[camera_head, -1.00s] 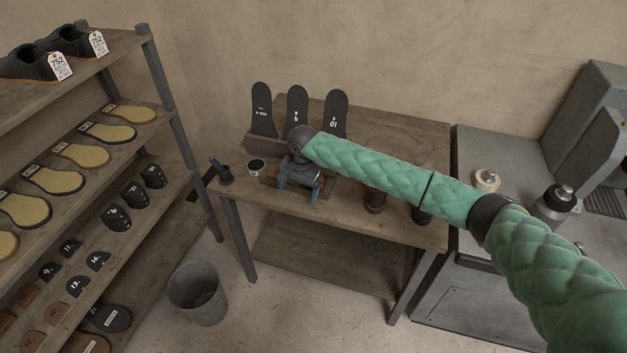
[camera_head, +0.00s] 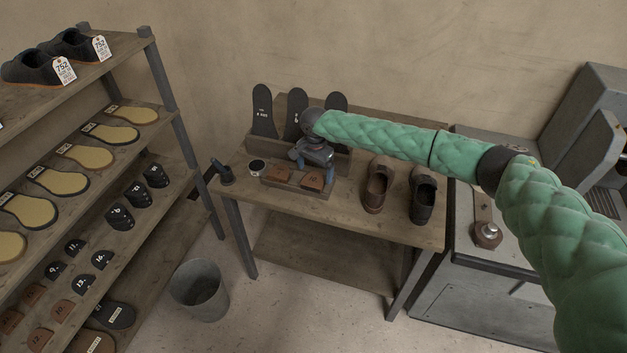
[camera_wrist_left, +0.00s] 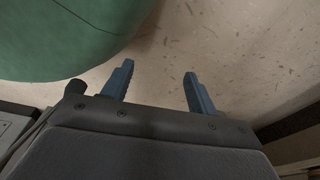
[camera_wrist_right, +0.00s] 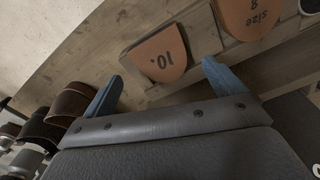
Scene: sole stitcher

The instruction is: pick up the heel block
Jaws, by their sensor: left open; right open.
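Two brown heel blocks lie in a small wooden tray (camera_head: 294,187) on the table. The left block (camera_head: 276,175) reads "size 8" in the right wrist view (camera_wrist_right: 248,15). The right block (camera_head: 313,178) is marked "10." and shows in the right wrist view (camera_wrist_right: 160,57). My right gripper (camera_head: 314,162) is open and empty above the tray, close to the "10." block. In the right wrist view its fingers lie either side of that block's near end, with no visible contact. My left gripper (camera_wrist_left: 158,88) is open and empty over bare floor, out of the head view.
A rack with dark upright soles (camera_head: 263,110) stands behind the tray. A brown shoe (camera_head: 378,185) and a dark shoe (camera_head: 422,195) stand to the right. A shelf (camera_head: 165,90), bin (camera_head: 199,288) and grey machine (camera_head: 470,280) flank the table.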

